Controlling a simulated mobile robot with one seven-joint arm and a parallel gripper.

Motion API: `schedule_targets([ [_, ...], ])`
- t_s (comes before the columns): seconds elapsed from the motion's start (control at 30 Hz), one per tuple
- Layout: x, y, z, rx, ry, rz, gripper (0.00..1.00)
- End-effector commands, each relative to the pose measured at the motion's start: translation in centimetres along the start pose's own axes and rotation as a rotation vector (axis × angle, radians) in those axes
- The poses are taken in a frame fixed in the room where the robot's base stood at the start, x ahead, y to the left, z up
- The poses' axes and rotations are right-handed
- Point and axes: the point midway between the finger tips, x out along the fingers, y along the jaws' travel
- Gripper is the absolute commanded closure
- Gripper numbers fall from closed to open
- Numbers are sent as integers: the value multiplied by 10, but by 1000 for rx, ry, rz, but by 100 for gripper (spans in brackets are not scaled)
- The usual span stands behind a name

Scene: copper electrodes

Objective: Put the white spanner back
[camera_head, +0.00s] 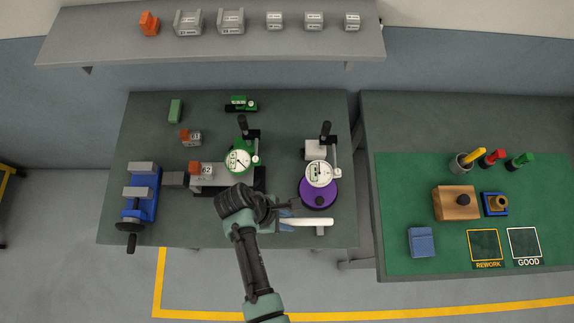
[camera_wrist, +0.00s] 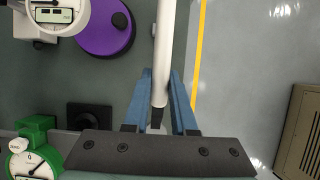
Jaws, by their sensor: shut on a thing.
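The white spanner (camera_head: 308,222) is a long pale bar between the jaws of my gripper (camera_head: 286,218). It points right in the head view, over the front edge of the left bench (camera_head: 180,232). In the wrist view my gripper (camera_wrist: 160,88) has blue fingers shut on the white spanner (camera_wrist: 164,45), which runs up out of the frame. I cannot tell how high it is above the bench. A small grey block (camera_head: 320,231) shows just under its right part. No empty place for the spanner can be made out.
A dial gauge stand with a purple base (camera_head: 318,193) stands just behind the spanner. A green dial gauge (camera_head: 238,161) and a blue vise (camera_head: 141,192) stand further left. A second bench with a green mat (camera_head: 400,180) is to the right, across a narrow gap.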

Motion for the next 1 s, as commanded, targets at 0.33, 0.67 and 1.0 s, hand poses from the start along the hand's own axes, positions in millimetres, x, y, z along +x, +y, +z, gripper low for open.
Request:
schedule_targets([
  [0.33,-2,0,2,0,-3,0,100],
  [0.67,35,0,-15,0,-3,1,100],
  [1.0,61,1,-27,1,-3,1,100],
])
